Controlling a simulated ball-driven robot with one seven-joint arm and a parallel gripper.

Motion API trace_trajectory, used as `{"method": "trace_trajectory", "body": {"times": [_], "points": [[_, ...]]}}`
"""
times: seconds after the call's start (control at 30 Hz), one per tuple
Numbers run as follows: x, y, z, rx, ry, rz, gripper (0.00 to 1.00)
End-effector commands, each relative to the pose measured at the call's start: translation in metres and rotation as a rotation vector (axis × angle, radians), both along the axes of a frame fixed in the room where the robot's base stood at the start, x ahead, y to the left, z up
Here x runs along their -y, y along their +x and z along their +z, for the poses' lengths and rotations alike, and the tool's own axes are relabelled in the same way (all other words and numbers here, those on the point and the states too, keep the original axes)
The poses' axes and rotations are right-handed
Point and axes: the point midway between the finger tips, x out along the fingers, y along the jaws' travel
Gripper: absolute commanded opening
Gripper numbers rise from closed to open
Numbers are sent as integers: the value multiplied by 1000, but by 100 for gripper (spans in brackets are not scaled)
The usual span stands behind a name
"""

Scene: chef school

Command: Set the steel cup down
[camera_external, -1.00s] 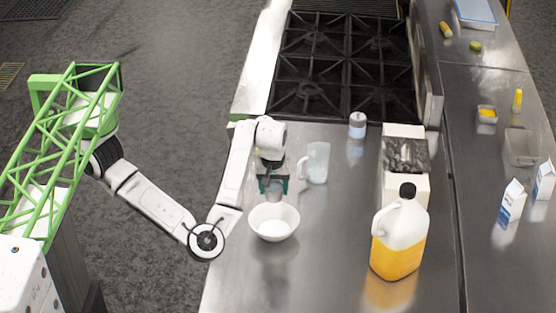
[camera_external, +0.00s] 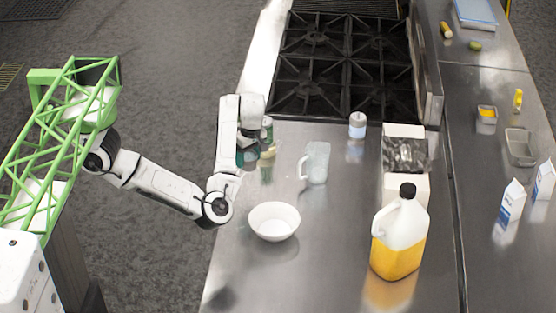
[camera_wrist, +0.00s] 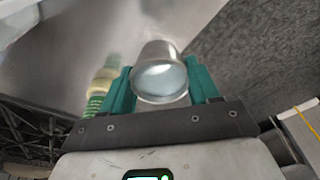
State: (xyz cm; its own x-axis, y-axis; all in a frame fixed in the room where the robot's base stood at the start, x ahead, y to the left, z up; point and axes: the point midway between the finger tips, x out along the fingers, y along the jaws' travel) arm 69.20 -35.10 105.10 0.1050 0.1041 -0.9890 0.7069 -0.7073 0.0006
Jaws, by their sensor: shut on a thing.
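The steel cup (camera_wrist: 160,72) is between the two teal fingers of my gripper (camera_wrist: 162,88) in the wrist view, its round mouth facing the camera. My gripper is shut on it. In the external view my gripper (camera_external: 252,157) is at the counter's left edge, just below the stove, and my arm mostly hides the cup. I cannot tell whether the cup touches the counter.
A yellow and green item (camera_wrist: 103,84) stands close beside the left finger. A white bowl (camera_external: 274,221), a clear pitcher (camera_external: 317,163) and a jug of orange liquid (camera_external: 398,240) stand on the steel counter (camera_external: 330,285). The stove (camera_external: 340,65) lies behind.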

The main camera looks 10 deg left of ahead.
Motion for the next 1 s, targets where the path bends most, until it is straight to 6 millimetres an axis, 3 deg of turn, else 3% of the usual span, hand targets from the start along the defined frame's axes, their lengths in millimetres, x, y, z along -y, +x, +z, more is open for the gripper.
{"method": "trace_trajectory", "body": {"times": [0.13,0.37,0.8,1.0], "points": [[8,21,-30,-3,6,1,27],[21,40,-51,-2,0,-1,27],[25,47,-90,-1,-1,-1,27],[25,48,-92,1,-1,0,27]]}}
